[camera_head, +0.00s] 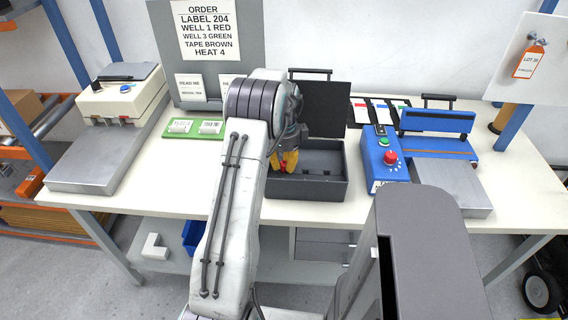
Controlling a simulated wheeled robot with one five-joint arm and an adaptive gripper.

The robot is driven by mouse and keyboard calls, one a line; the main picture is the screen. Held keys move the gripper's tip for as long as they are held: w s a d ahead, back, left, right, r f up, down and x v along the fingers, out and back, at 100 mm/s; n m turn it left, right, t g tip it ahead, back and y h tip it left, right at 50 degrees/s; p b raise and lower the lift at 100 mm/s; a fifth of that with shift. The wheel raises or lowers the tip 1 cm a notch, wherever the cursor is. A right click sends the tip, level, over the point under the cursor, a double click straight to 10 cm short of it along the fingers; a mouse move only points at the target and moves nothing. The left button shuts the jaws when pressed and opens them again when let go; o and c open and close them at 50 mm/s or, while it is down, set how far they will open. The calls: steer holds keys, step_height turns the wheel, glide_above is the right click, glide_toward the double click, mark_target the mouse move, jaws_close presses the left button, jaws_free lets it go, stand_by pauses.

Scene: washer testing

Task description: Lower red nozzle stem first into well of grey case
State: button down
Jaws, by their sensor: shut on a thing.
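The grey case (312,186) stands open on the workbench, with its dark lid (318,108) raised at the back. Dark wells show in its floor, but their details are too small to tell apart. My gripper (285,164) reaches over the left part of the case with its yellow fingers pointing down. It is shut on the red nozzle (283,168), of which only a small red bit shows between and below the fingers. The stem's direction and its exact height over a well cannot be told.
A sign board (205,50) reads "WELL 1 RED, WELL 3 GREEN". A blue control box (380,160) with a red knob stands right of the case, beside a blue sealer (437,122). A green tray (195,129) and a cream machine (122,95) are at left.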

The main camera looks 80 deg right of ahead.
mark_target(284, 162)
steer(key=c, duration=1.1)
jaws_free()
step_height(284, 162, up, 12)
stand_by(0.6)
